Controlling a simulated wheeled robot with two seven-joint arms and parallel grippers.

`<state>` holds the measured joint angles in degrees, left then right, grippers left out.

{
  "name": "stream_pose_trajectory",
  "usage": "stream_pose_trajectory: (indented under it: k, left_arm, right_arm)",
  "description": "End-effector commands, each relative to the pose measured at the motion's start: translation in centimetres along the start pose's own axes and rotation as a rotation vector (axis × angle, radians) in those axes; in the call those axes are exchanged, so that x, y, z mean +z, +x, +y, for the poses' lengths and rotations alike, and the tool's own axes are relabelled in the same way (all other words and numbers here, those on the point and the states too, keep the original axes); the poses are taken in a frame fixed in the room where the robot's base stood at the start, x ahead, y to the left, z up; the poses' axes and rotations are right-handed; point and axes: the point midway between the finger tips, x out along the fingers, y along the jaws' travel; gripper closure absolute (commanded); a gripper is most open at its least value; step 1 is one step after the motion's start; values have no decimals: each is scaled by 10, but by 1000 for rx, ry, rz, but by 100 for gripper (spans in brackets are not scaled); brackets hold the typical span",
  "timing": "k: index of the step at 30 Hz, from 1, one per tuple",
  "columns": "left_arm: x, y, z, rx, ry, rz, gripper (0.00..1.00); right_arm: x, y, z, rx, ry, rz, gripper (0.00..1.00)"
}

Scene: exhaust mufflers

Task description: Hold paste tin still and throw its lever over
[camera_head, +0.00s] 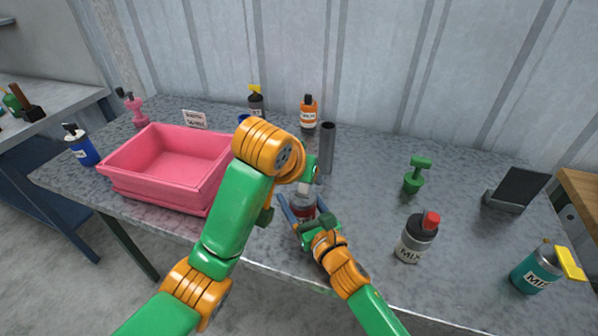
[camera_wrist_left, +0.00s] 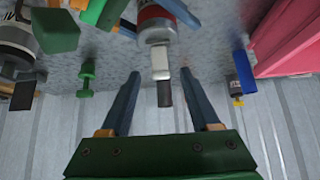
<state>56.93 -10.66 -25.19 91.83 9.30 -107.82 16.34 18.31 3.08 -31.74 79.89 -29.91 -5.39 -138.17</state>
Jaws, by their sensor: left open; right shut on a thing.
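The paste tin (camera_head: 303,208), dark red and grey with a pale label, stands upright near the table's front edge. My right gripper (camera_head: 302,199) is shut on it, one blue finger at each side. In the left wrist view the tin (camera_wrist_left: 156,18) is at the top, with a pale block (camera_wrist_left: 160,60) and a dark grey bar (camera_wrist_left: 165,94) reaching from it toward my jaws. My left gripper (camera_wrist_left: 161,73) is open, with its fingers either side of the bar and apart from it. In the head view my left arm hides that gripper's jaws.
A pink crate (camera_head: 150,194) stands left. A dark grey tube (camera_head: 327,147) shows behind the tin. A red-capped bottle (camera_head: 415,240), green pump-like item (camera_head: 418,176), teal can (camera_head: 538,268) and dark stand (camera_head: 515,190) are right.

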Motion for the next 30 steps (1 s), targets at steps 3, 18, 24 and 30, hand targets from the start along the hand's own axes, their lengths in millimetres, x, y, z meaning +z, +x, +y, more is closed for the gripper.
stream_pose_trajectory:
  k: [3, 18, 24, 30]
  left_arm:
    - [-2, -38, -2, -9, 8, 12, 38]
    - [1, -56, 0, 0, 0, -2, 38]
    - [6, -47, 6, 21, 17, 31, 38]
    - [25, -29, 23, 84, 45, 266, 38]
  right_arm:
    - [-1, 0, 0, 0, 0, 2, 92]
    - [-1, 0, 0, 0, 0, 1, 92]
    - [-1, 0, 0, 0, 0, 1, 92]
    - [-1, 0, 0, 0, 0, 1, 92]
